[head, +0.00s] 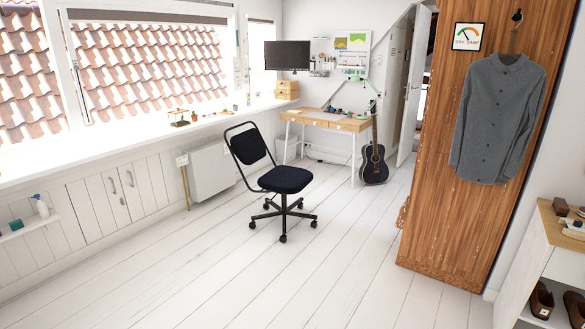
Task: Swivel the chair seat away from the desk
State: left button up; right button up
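A dark swivel chair stands on the floor in the middle of the head view, on a black wheeled star base (283,215). Its seat (286,179) is dark blue and round-cornered. Its backrest (249,146), on a black tube frame, is at the left of the seat, so the open front of the seat points to the right. The wooden desk (327,120) with white legs stands behind the chair against the far wall, with floor between them. Neither of my grippers is in view.
A dark guitar (374,163) leans at the desk's right leg. A white radiator (211,171) is on the left wall behind the chair. A wooden wardrobe (440,215) with a grey shirt (497,118) stands at right. The white plank floor in front is clear.

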aim_at(283, 180)
jog(key=i+l+z, duration=0.25)
jog(key=i+z, duration=0.15)
jog(key=i, duration=0.25)
jog(key=i+z, duration=0.35)
jog(key=i, duration=2)
jog(key=i+u, duration=0.1)
jog(key=i, duration=0.35)
jog(key=i+l+u, duration=0.15)
jog(key=i, duration=0.3)
jog(key=i+l+u, duration=0.1)
jog(key=i, duration=0.35)
jog(key=l, duration=0.1)
